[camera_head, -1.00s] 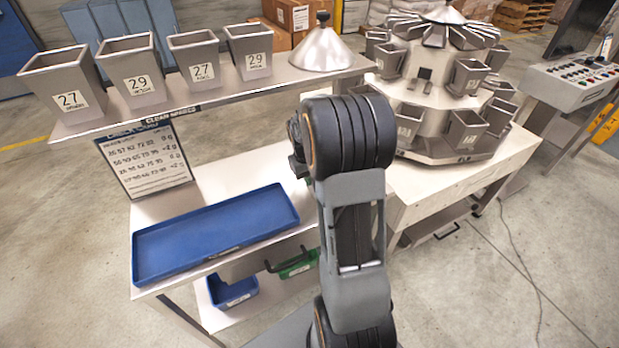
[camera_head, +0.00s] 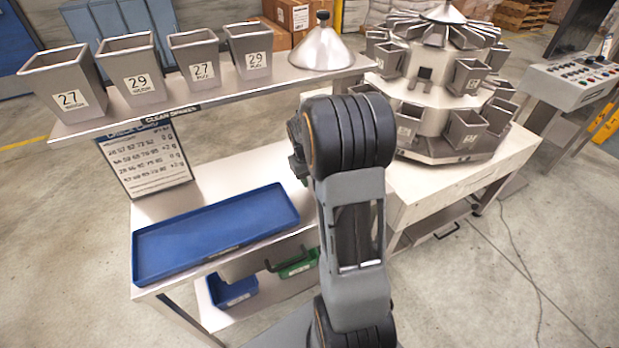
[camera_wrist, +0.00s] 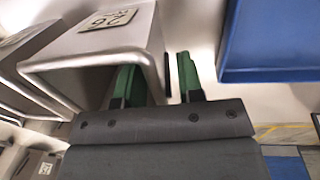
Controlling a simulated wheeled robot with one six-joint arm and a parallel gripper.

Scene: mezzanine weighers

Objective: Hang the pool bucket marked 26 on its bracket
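In the wrist view a grey metal bucket (camera_wrist: 90,48) shows an upside-down label that reads 26. My gripper (camera_wrist: 160,75) is at its rim, with two green fingers apart. One finger is inside the bucket's mouth and the other is outside its wall, with a gap showing beside the outer finger. In the head view my arm hides the gripper and this bucket. The multihead weigher (camera_head: 425,130) stands at the right with several grey buckets around it. I cannot make out which bracket belongs to bucket 26.
A shelf (camera_head: 215,97) holds buckets marked 27 and 29 and a metal cone (camera_head: 325,50). Below are a number board (camera_head: 148,163) and an empty blue tray (camera_head: 215,232), which also shows in the wrist view (camera_wrist: 268,45). A control console (camera_head: 570,82) stands far right.

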